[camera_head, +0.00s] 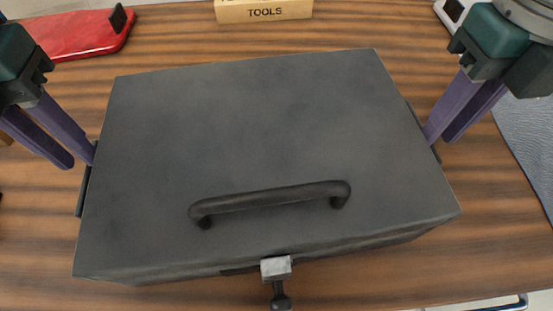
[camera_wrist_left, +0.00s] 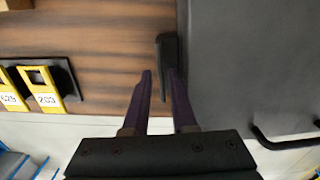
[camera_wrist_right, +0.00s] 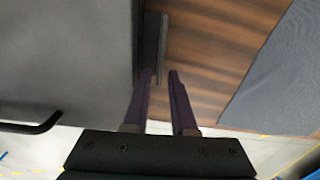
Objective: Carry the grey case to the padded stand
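The grey case (camera_head: 250,130) lies flat on the wooden table, lid shut, with a dark carrying handle (camera_head: 270,198) on top and a latch (camera_head: 276,268) at its front edge. A dark side handle shows on its left side (camera_wrist_left: 167,60) and on its right side (camera_wrist_right: 160,45). My left gripper (camera_head: 82,162) is open at the left side handle, its fingertips close to it. My right gripper (camera_head: 439,140) is open at the right side handle, its fingertips on either side of it. Contact is unclear at both. I cannot identify the padded stand for certain.
A grey fabric-covered surface (camera_head: 525,135) lies to the right of the case. A red object (camera_head: 80,35) is at the back left and a TOOLS block (camera_head: 264,11) at the back. Yellow numbered tags (camera_wrist_left: 43,92) lie by the table edge left of the case.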

